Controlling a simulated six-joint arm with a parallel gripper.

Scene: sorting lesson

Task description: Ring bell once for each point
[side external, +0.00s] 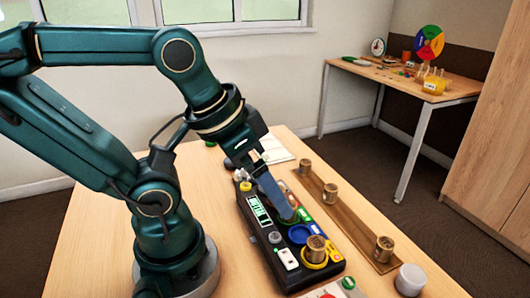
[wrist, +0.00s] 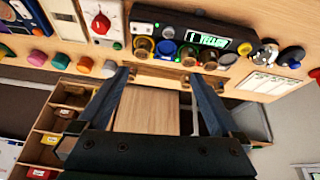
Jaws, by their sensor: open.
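A black console (side external: 272,238) lies on the wooden table, with a lit green display (side external: 258,210) that seems to read "YELLOW". It has coloured round rings. A brass-brown cup (side external: 316,248) sits in the yellow ring (side external: 318,264); the blue ring (side external: 300,233) looks empty. My gripper (side external: 286,214) is low over the console's far part, and partly hides the red and green side. In the wrist view my gripper (wrist: 157,76) has its two fingers wide apart with nothing held. A shiny silver object (wrist: 264,55) beside the console may be the bell; I cannot tell.
A brown wooden tray (side external: 345,226) with several brass-brown cups (side external: 384,248) lies right of the console. A whitish round jar (side external: 410,279) stands near the front right. A second desk (side external: 400,75) with a colour wheel (side external: 429,42) stands behind.

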